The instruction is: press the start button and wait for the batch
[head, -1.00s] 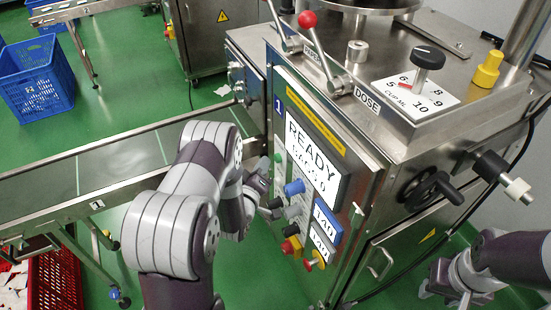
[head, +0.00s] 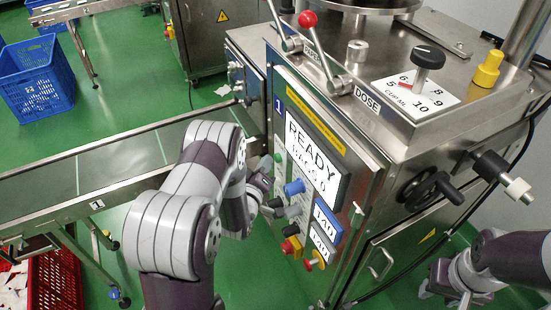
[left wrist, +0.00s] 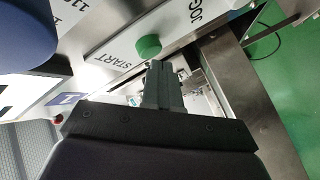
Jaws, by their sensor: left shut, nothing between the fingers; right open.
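The green start button (head: 278,158) is at the upper left of the machine's control panel. In the left wrist view the green button (left wrist: 148,47) sits beside the printed word START. My left gripper (head: 266,178) is shut and empty, close to the panel just below the green button. In the left wrist view its closed fingertips (left wrist: 158,66) are right by the button; I cannot tell whether they touch. The display (head: 311,158) reads READY, with a smaller line under it. My right gripper (head: 428,285) is open at the lower right, away from the panel.
A blue knob (head: 294,188) and a red emergency-type button (head: 314,260) are on the same panel. A conveyor (head: 120,165) runs left from the machine. Red-knobbed levers (head: 308,19) stand on top. A blue crate (head: 37,78) is on the floor at left.

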